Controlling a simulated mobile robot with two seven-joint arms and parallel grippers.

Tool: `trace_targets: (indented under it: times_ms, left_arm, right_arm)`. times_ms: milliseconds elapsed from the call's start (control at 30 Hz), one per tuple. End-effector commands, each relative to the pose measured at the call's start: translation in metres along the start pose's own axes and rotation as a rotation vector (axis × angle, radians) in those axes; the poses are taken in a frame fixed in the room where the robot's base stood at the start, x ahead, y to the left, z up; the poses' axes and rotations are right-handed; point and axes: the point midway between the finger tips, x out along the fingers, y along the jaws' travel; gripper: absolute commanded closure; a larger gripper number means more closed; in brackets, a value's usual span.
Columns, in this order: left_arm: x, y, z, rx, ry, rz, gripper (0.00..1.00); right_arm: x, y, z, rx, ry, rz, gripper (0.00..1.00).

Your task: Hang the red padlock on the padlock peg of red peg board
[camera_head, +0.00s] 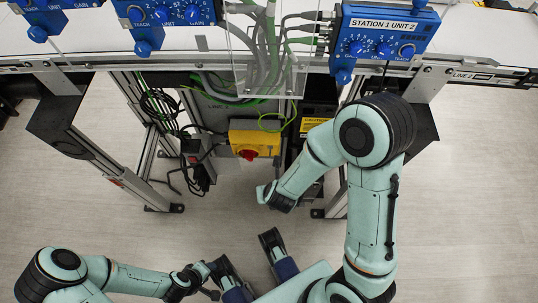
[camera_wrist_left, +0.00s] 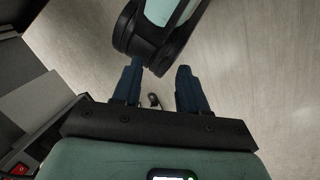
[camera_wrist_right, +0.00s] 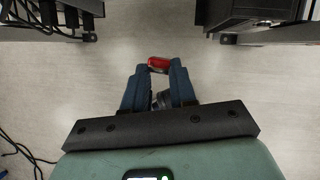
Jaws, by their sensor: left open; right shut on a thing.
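The red padlock (camera_wrist_right: 158,63) shows at the fingertips of my right gripper (camera_wrist_right: 158,70) in the right wrist view. The gripper is shut on it and holds it over the floor; its shackle is not clear. My left gripper (camera_wrist_left: 157,78) is open in the left wrist view, with nothing held between its blue fingers. A teal and black link of my own arm shows close beyond them. I cannot make out the red peg board or its padlock peg in any view.
The conveyor frame (camera_head: 210,64) runs across the top of the head view, with blue control boxes (camera_head: 383,35) on it. Below it are a yellow box with a red knob (camera_head: 250,148), hanging cables (camera_head: 165,110) and metal legs. The floor (camera_head: 100,220) in front is largely clear.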

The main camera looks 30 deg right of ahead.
Motion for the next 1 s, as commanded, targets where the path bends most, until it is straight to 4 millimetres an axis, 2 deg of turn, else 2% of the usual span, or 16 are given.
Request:
trace_targets:
  times_ms: [33,100,267,300,500,600,833,1000]
  left_arm:
    - [0.011,-0.005,-0.013,-0.004,0.033,-0.003,0.57]
    - [0.019,-0.008,-0.027,-0.007,0.073,-0.006,0.57]
    - [0.036,-0.016,-0.058,-0.014,0.157,-0.011,0.57]
    - [0.034,-0.016,-0.063,-0.015,0.173,-0.012,0.57]
    - [0.015,-0.007,-0.035,-0.008,0.099,-0.005,0.57]
    - [0.01,-0.005,-0.025,-0.005,0.071,-0.004,0.57]
    - [0.002,-0.002,-0.01,-0.003,0.027,-0.002,0.57]
    - [-0.013,0.004,0.013,0.003,-0.037,0.002,0.57]
  right_arm:
    - [0.005,-0.001,0.005,0.004,-0.006,-0.002,1.0]
    - [0.007,-0.002,0.01,0.003,-0.005,-0.003,1.0]
    - [0.011,-0.002,0.022,0.008,-0.005,0.012,1.0]
    - [0.011,-0.003,0.027,0.009,-0.003,0.012,1.0]
    - [0.022,-0.012,0.071,0.007,-0.002,0.009,1.0]
    - [0.029,-0.015,0.085,0.005,-0.001,0.01,1.0]
    - [0.037,-0.02,0.104,0.005,-0.001,0.009,1.0]
    - [0.046,-0.024,0.126,0.003,0.0,0.01,1.0]
